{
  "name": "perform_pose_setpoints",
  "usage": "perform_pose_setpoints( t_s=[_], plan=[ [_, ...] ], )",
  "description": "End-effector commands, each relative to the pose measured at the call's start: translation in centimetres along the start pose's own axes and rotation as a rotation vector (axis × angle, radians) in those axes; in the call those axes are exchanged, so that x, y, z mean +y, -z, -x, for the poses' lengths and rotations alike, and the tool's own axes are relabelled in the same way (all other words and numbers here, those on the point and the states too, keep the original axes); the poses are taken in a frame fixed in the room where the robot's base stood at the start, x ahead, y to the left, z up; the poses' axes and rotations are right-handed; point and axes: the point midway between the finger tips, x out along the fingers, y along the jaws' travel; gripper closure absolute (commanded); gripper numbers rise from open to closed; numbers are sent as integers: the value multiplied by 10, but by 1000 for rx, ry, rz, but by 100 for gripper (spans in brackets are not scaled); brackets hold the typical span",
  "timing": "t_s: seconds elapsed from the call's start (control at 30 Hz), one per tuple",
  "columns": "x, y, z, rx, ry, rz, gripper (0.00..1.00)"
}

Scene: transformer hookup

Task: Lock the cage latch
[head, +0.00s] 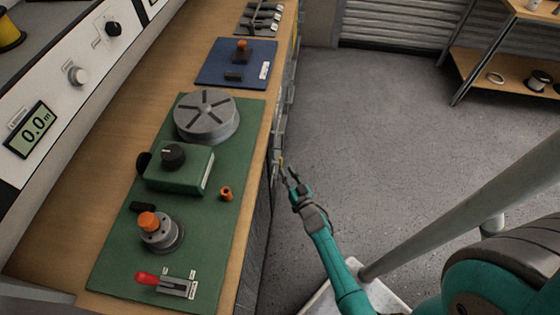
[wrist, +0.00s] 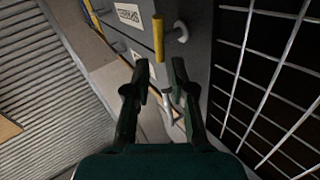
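In the wrist view, my gripper (wrist: 158,80) is open, with its two dark fingers apart and nothing visibly held. An upright yellow bar (wrist: 157,38), which may be the latch handle, stands on the grey panel just beyond the fingertips, roughly in line with the gap. I cannot tell whether the left fingertip touches it. The wire mesh of the cage (wrist: 265,70) fills the right side. In the head view, my gripper (head: 290,177) is beside the bench front, near a small yellow spot; the latch is not clear there.
The wooden bench edge (head: 257,160) runs close to the left of my gripper. On it lies a green board (head: 120,262) with knobs and a red-handled switch (head: 147,278). The grey floor (head: 390,120) to the right is clear. A shelf (head: 480,62) stands at the back right.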

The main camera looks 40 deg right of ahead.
Motion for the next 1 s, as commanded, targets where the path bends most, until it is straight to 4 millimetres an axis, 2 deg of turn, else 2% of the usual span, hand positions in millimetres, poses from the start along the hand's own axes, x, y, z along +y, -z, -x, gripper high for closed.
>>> perform_pose_setpoints(
  t_s=[0.1, 0.33, 0.53, 0.8, 0.87, 0.9, 1.0],
  plan=[
    [0, 1, -23, 2, 1, 0, 76],
    [0, 1, -52, 1, 1, 0, 76],
    [0, 0, -62, 0, 0, 0, 76],
    [0, 0, -63, 0, 0, 0, 76],
    [0, 0, -63, 0, 0, 0, 89],
    [0, 0, -63, 0, 0, 0, 99],
    [0, 0, -63, 0, 0, 0, 100]
  ],
)
